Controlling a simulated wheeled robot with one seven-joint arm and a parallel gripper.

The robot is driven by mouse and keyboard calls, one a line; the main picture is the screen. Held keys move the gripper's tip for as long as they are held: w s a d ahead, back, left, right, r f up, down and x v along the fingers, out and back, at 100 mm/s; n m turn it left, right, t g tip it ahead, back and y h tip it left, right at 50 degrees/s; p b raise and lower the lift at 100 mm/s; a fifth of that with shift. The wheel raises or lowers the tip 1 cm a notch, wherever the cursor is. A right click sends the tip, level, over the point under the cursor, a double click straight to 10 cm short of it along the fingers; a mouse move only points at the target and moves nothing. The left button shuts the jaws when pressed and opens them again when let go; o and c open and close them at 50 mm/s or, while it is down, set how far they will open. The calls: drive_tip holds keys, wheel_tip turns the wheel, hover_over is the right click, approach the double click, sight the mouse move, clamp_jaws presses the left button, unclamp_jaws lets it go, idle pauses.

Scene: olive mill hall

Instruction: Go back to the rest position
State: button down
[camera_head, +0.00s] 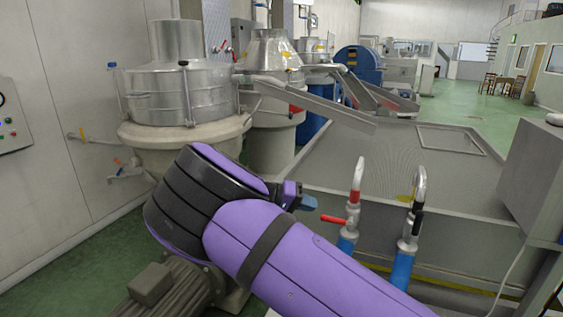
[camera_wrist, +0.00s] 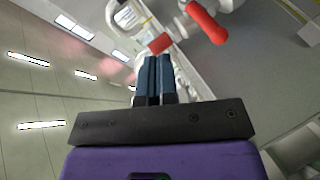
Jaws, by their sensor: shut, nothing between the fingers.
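My gripper (camera_head: 309,203) shows in the head view just beyond my purple and black arm, mostly hidden behind it, with only its blue fingers clear. In the wrist view my gripper (camera_wrist: 154,60) has its two blue fingers together, shut, with nothing between them. A tap with a red lever (camera_head: 334,219) on a blue hose stands just right of the fingers in the head view. A red handle (camera_wrist: 207,22) shows beyond the fingertips in the wrist view. I cannot tell whether the fingers touch anything; they look apart from it.
A second tap (camera_head: 417,205) with a blue hose stands farther right, before a wide grey metal tank (camera_head: 390,160). A steel mill (camera_head: 180,90) stands behind my arm at left. A motor (camera_head: 165,288) sits low below it. Green floor (camera_head: 470,99) is open at the back right.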

drive_tip(key=s+d+r+g+y, duration=0.1)
drive_tip(key=s+d+r+y, duration=0.55)
drive_tip(key=d, duration=0.25)
drive_tip(key=s+d+r+g+y, duration=0.1)
drive_tip(key=s+d+r+y, duration=0.4)
drive_tip(key=s+d+r, duration=0.4)
drive_tip(key=s+d+r+n+t+y, duration=0.1)
drive_tip(key=s+r+t, duration=0.2)
drive_tip(key=s, duration=0.8)
drive_tip(key=s+d+r+n+t+y, duration=0.1)
drive_tip(key=s+r, duration=0.4)
drive_tip(key=s, duration=0.7)
drive_tip(key=shift+d+n+t, duration=0.5)
drive_tip(key=shift+d+t, duration=0.2)
drive_tip(key=shift+t, duration=0.4)
drive_tip(key=shift+r+y, duration=0.15)
drive_tip(key=shift+y, duration=0.1)
